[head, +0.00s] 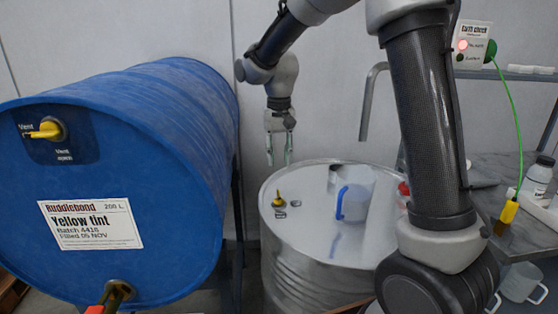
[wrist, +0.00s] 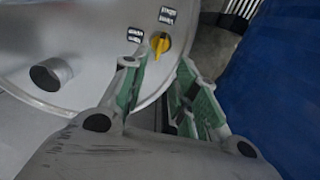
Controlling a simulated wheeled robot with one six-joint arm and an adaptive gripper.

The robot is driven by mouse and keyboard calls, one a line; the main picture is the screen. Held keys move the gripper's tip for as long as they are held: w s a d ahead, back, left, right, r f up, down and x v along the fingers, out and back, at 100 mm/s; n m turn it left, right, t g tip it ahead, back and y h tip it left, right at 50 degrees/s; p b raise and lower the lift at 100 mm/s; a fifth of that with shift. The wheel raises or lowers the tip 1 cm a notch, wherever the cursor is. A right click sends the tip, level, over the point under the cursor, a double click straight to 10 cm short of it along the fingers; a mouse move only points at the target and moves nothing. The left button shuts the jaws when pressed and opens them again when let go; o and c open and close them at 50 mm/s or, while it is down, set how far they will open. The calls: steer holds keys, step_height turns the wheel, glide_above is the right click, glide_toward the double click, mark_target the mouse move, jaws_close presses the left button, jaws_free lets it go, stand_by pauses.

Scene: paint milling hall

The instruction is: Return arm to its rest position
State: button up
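My gripper (head: 279,162) hangs pointing down, above and behind the far left part of the steel drum's lid (head: 318,200) in the head view. Its two green-padded fingers are apart with nothing between them. In the wrist view my gripper (wrist: 158,65) also shows a gap between the fingers. A yellow valve handle (wrist: 160,44) on the lid lies beyond that gap, apart from the fingers as far as I can tell. The same yellow handle (head: 279,199) shows in the head view. My arm is bent over the drum from the right.
A large blue drum (head: 150,165) labelled Yellow tint lies at the left, close to the gripper. A clear jug with a blue handle (head: 342,203) stands on the steel lid. At right are a bench (head: 535,235), a bottle (head: 537,180) and a green earth cable (head: 515,120).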

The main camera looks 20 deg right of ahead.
steer(key=s+d+r+t, duration=0.1)
steer(key=s+d+r, duration=0.1)
steer(key=s+d, duration=0.3)
steer(key=s+d+r+n+t, duration=0.1)
steer(key=s+d+r+t, duration=0.1)
steer(key=s, duration=1.1)
steer(key=s+d+r+n+t, duration=0.1)
steer(key=s+d+r, duration=0.3)
steer(key=s+d, duration=0.3)
steer(key=s, duration=0.3)
steer(key=shift+d+r, duration=0.15)
steer(key=shift+d, duration=0.2)
